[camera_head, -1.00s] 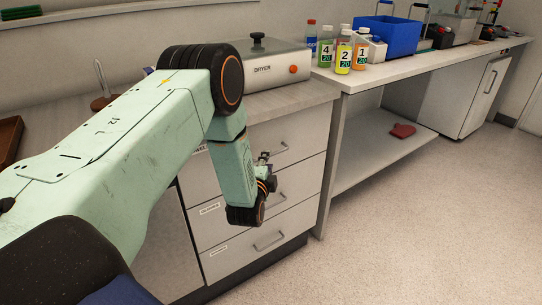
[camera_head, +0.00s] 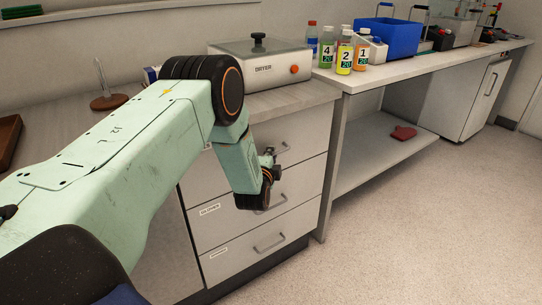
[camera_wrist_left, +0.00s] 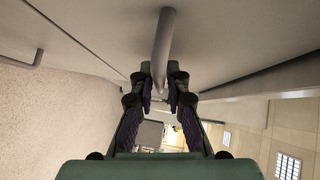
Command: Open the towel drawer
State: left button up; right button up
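The grey drawer unit (camera_head: 302,168) stands under the counter with three drawers that look shut. The top drawer has a metal bar handle (camera_head: 283,149). My arm hides its label, so I cannot read whether it is the towel drawer. My left gripper (camera_head: 268,157) is at this top handle. In the left wrist view the handle bar (camera_wrist_left: 163,45) runs down from the top to between the two fingertips of the left gripper (camera_wrist_left: 159,75). The fingers lie close on both sides of the bar; whether they press on it is unclear. My right gripper is not in view.
The middle handle (camera_head: 270,203) and bottom handle (camera_head: 270,243) are below. A dryer (camera_head: 280,72) sits on the counter above. Bottles (camera_head: 344,55) and a blue bin (camera_head: 388,38) stand on the bench to the right. The floor (camera_head: 400,230) in front is clear.

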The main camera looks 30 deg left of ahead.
pick_arm(q)
grip_shut()
dwell(0.3)
